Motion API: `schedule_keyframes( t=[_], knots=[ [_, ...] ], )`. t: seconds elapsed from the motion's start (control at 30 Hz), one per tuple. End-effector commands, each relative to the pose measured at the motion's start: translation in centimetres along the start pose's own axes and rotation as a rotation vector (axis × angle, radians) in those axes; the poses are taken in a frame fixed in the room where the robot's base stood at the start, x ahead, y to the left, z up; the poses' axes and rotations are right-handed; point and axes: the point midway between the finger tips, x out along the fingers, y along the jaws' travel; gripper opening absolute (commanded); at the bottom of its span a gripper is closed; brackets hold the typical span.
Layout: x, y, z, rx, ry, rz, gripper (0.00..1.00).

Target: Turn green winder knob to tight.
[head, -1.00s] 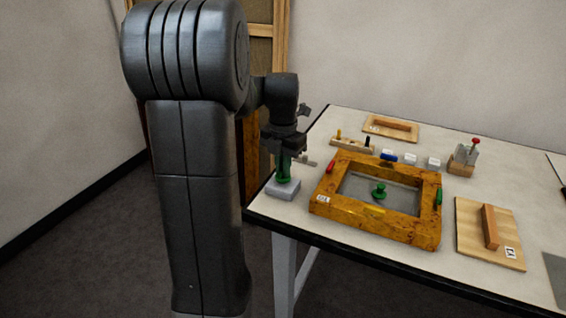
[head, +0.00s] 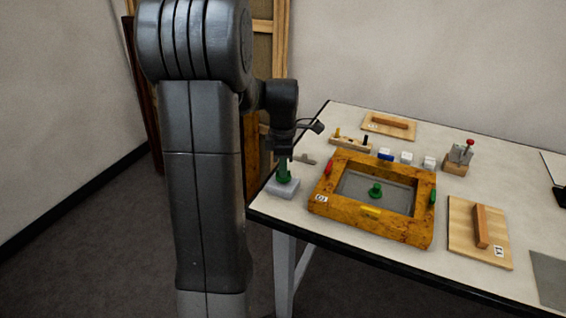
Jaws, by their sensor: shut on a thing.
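A green winder knob (head: 284,179) stands upright on a pale grey block (head: 283,188) at the left front corner of the table. My gripper (head: 284,165) points down from above and is shut on the upper part of this knob. The fingers are dark and small here, and they hide part of the knob's stem. A second green knob (head: 376,190) stands inside the wooden frame (head: 370,222), apart from my gripper. No tight mark can be read on the block.
The frame carries red, green and yellow pieces. A small rack with pegs (head: 350,140), white and blue blocks (head: 406,158), a clamp-like stand (head: 459,158) and wooden boards with handles (head: 480,230) lie around it. The table's front edge runs close to the grey block.

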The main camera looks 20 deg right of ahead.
Motion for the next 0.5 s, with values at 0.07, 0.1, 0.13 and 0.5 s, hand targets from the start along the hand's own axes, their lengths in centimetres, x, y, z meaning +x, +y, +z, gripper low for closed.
schedule_keyframes(
  t=[0.07,0.1,0.13,0.5],
  knots=[
    [-0.24,0.04,0.05,0.072,-0.002,0.001,0.0],
    [-0.24,0.04,0.05,0.11,-0.002,0.001,0.0],
    [-0.24,0.04,0.05,0.138,-0.002,0.001,0.0],
    [-0.17,0.03,0.06,0.49,-0.002,0.001,0.0]
  ],
)
